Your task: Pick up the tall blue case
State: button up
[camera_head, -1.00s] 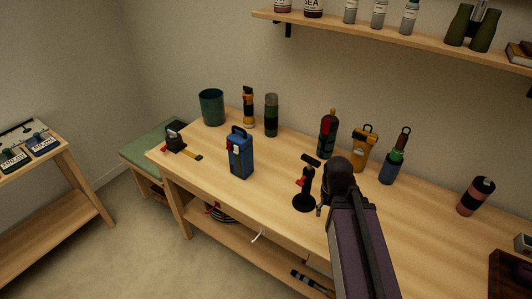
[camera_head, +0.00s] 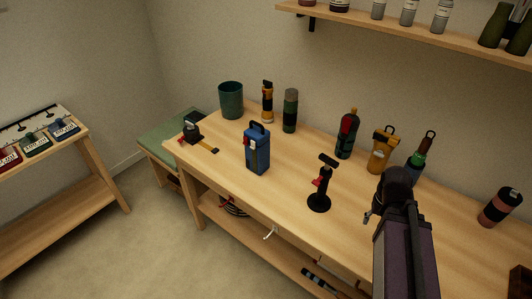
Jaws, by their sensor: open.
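The tall blue case (camera_head: 258,150) stands upright on the wooden workbench, left of the middle in the head view. It has a dark handle on top and a red latch on its upper left side. My gripper (camera_head: 370,216) is at the right, mostly hidden behind my arm; only a small tip shows. It is open and well to the right of the case, apart from it.
A black stand with a red lever (camera_head: 319,187) stands between the case and my arm. A tape measure (camera_head: 192,128) lies left of the case. The bench (camera_head: 225,166) is bare around the case.

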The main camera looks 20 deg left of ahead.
aim_at(258, 161)
jog(key=z, duration=0.05)
jog(key=k, duration=0.75)
jog(key=u, duration=1.65)
jog(key=i, duration=1.1)
jog(key=z, duration=0.05)
